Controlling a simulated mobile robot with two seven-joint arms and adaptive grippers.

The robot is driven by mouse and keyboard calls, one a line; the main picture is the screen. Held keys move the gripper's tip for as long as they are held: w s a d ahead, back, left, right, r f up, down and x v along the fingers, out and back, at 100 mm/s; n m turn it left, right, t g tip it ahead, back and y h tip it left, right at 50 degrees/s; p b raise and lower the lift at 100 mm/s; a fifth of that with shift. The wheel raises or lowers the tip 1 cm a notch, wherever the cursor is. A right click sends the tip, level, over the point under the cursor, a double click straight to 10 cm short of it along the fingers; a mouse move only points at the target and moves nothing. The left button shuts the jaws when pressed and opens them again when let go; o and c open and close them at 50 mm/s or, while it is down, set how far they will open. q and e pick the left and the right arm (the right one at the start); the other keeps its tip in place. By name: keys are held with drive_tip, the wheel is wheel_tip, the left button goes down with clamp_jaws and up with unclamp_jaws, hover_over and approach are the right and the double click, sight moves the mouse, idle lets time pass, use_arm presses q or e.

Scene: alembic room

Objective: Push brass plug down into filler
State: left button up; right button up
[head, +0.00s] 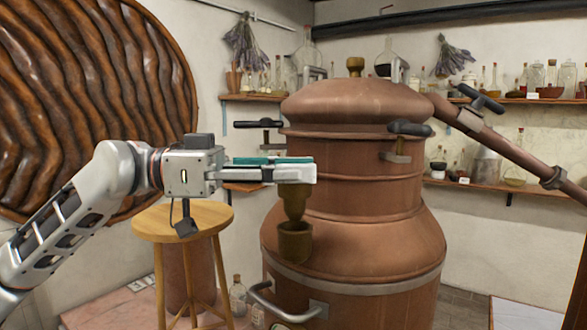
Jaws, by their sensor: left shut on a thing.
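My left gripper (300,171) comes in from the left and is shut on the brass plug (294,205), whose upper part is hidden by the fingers. The plug's dark brass body hangs upright and tapers downward. Its lower end is at the mouth of the filler (294,243), a dark brass cup on the front of the copper still (360,225). I cannot tell how far the tip sits inside the filler. My right gripper is out of view.
A round wooden stool (182,220) stands below my left arm. A metal handle (286,305) sticks out low on the still. Black-gripped clamps, one at the still's right shoulder (410,129), project outward. A copper pipe (500,143) slopes down right. Shelves hold glassware.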

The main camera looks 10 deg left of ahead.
sight(293, 198)
use_arm(q)
drive_tip(key=shift+f+b, duration=0.3)
drive_tip(key=shift+f, duration=0.25)
idle(0.4)
drive_tip(key=shift+f, duration=0.3)
idle(0.4)
drive_tip(key=shift+f, duration=0.15)
idle(0.6)
drive_tip(key=shift+f+b, duration=0.4)
idle(0.4)
drive_tip(key=shift+f, duration=0.15)
idle(0.6)
drive_tip(key=shift+f, duration=0.3)
idle(0.3)
drive_tip(key=shift+f, duration=0.1)
idle(0.7)
drive_tip(key=shift+f, duration=0.15)
idle(0.5)
